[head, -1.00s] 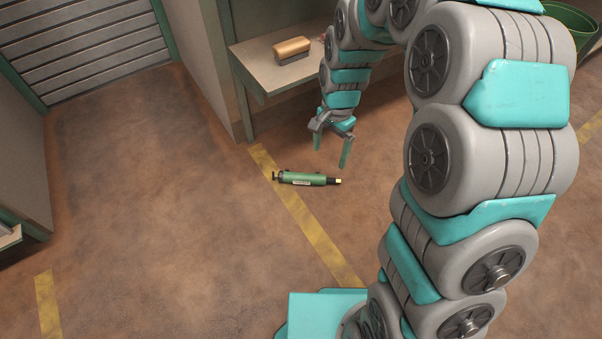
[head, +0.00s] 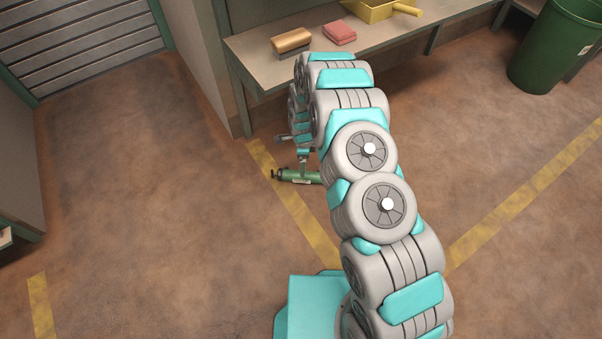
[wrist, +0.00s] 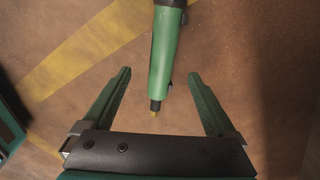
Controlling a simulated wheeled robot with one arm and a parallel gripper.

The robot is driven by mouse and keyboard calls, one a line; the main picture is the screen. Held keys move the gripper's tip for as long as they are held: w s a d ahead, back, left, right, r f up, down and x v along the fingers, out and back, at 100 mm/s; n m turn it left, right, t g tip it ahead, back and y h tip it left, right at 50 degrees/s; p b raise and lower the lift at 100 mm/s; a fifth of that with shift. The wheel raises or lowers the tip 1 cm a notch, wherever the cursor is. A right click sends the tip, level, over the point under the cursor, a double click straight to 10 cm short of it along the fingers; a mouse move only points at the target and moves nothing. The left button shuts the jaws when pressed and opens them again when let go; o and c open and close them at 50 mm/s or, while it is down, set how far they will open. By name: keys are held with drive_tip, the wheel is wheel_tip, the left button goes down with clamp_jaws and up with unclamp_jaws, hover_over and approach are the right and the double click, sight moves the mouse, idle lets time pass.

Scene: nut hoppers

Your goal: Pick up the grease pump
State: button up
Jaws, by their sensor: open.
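The grease pump (head: 300,177) is a green cylinder with dark ends, lying on the brown floor across the inner edge of a yellow line. My arm hides its right end in the head view. In the wrist view the grease pump (wrist: 166,55) points down the picture, its brass-tipped end between the finger lines. My gripper (wrist: 160,82) is open, with one green finger on each side of that end and a gap to both. In the head view my gripper (head: 303,158) is mostly hidden by my arm, close to the pump.
A workbench (head: 262,77) stands behind, with a brush-like block (head: 291,43), a red block (head: 339,33) and a yellow dustpan-like tray (head: 372,10). A green bin (head: 555,48) stands at the right. Floor left of the pump is clear.

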sight(299, 176)
drive_tip(key=shift+w+f, duration=0.15)
drive_tip(key=shift+f, duration=0.8)
drive_tip(key=shift+w+f, duration=0.1)
drive_tip(key=shift+f, duration=0.85)
drive_tip(key=shift+a+f, duration=0.25)
drive_tip(key=shift+f, duration=1.2)
drive_tip(key=shift+a+f, duration=0.2)
drive_tip(key=shift+f, duration=1.2)
clamp_jaws()
